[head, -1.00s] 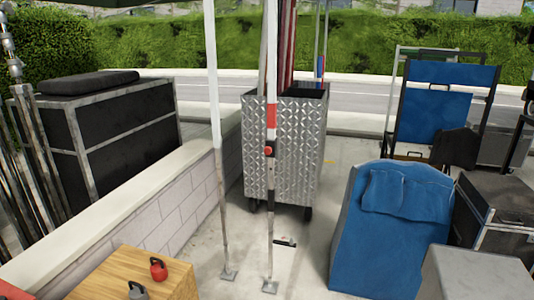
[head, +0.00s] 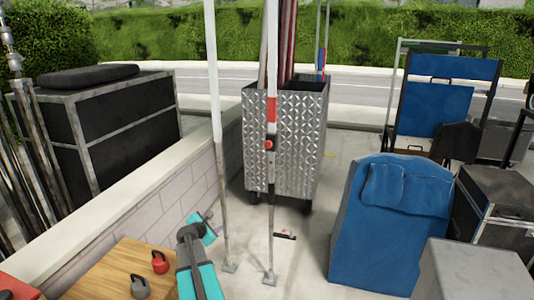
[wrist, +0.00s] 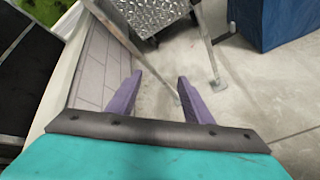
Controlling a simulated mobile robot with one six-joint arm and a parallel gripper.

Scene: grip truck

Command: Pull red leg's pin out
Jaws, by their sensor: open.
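The red leg (head: 271,112) is an upright pole with a red band, standing in front of the metal cart. A red round knob, which looks like the pin (head: 269,145), sits on it below the band. A plain white and grey leg (head: 215,110) stands to its left. My gripper (head: 210,217) is low and left of both legs, near the block wall. In the wrist view my gripper (wrist: 158,82) is open and empty, its purple fingers apart over the concrete. Lower parts of the legs show beyond it; the pin is not visible there.
A diamond-plate cart (head: 287,150) stands behind the legs. A block wall (head: 165,195) runs along the left. A wooden box (head: 115,280) with two kettlebells is at front left. A blue covered object (head: 390,225) stands at right. Concrete between is mostly clear.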

